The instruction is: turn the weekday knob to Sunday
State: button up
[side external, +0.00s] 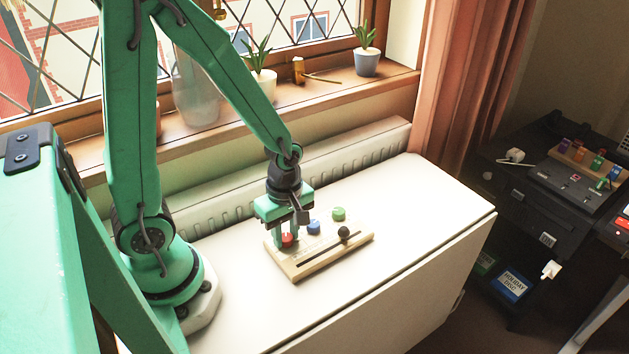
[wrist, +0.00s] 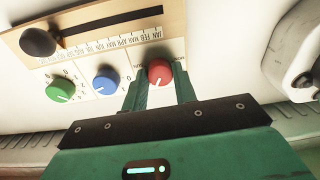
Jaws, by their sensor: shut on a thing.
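A wooden calendar board (side external: 322,262) lies on the white table. It carries a red knob (side external: 289,240), a blue knob (side external: 313,227) and a green knob (side external: 338,214). My gripper (side external: 287,238) is over the board, pointing down, shut on the red knob. In the wrist view the red knob (wrist: 160,72) sits between my two fingers (wrist: 160,69), with small lettering around it. Its white mark points toward my gripper, but the lettering is too small to read for sure. The blue knob (wrist: 106,80) and green knob (wrist: 61,89) are to the left, not touched.
A black ball-topped slider (side external: 344,232) sits in a slot along the board's near side, beside month lettering. The white table (side external: 430,205) is clear to the right. A ribbed radiator (side external: 345,155) and a sill with potted plants (side external: 367,62) stand behind.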

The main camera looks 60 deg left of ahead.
jog(key=m, duration=0.4)
jog(key=shift+m, duration=0.4)
jog(key=m, duration=0.3)
jog(key=shift+m, duration=0.3)
jog(key=m, duration=0.3)
jog(key=shift+s+m, duration=0.1)
jog(key=shift+m, duration=2)
jog(key=o, duration=1)
jog(key=shift+r, duration=0.1)
